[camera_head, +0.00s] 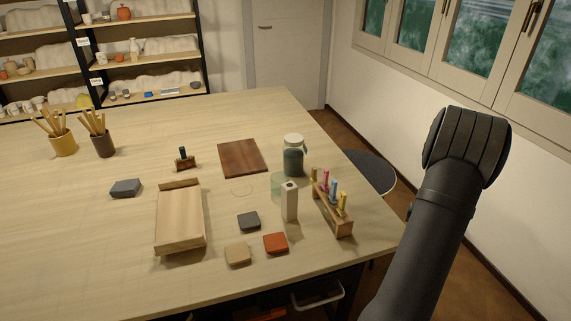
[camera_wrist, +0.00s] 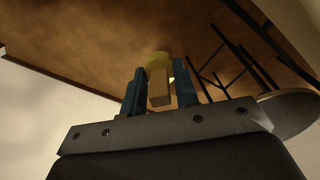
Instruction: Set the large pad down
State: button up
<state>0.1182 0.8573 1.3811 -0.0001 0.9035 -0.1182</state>
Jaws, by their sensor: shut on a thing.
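In the wrist view my gripper (camera_wrist: 158,80) is shut on what I take to be the large pad (camera_wrist: 158,90). A tan, block-like part sits between the two blue fingers, and a yellow rounded part shows beyond the fingertips. The floor lies behind it, so it is held away from the tabletop. In the head view my arm rises at the right, beyond the table's right edge; my gripper and the pad are hidden there.
The left front is clear. A stool (camera_head: 368,170) stands right.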

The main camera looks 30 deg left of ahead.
notch_tip(320, 180, up, 27)
jog(key=a+m, duration=0.2)
jog(key=a, duration=1.3)
jog(key=m, duration=0.7)
send_over(239, 200)
jog(key=shift+f, duration=2.8)
jog(key=shift+f, duration=4.8)
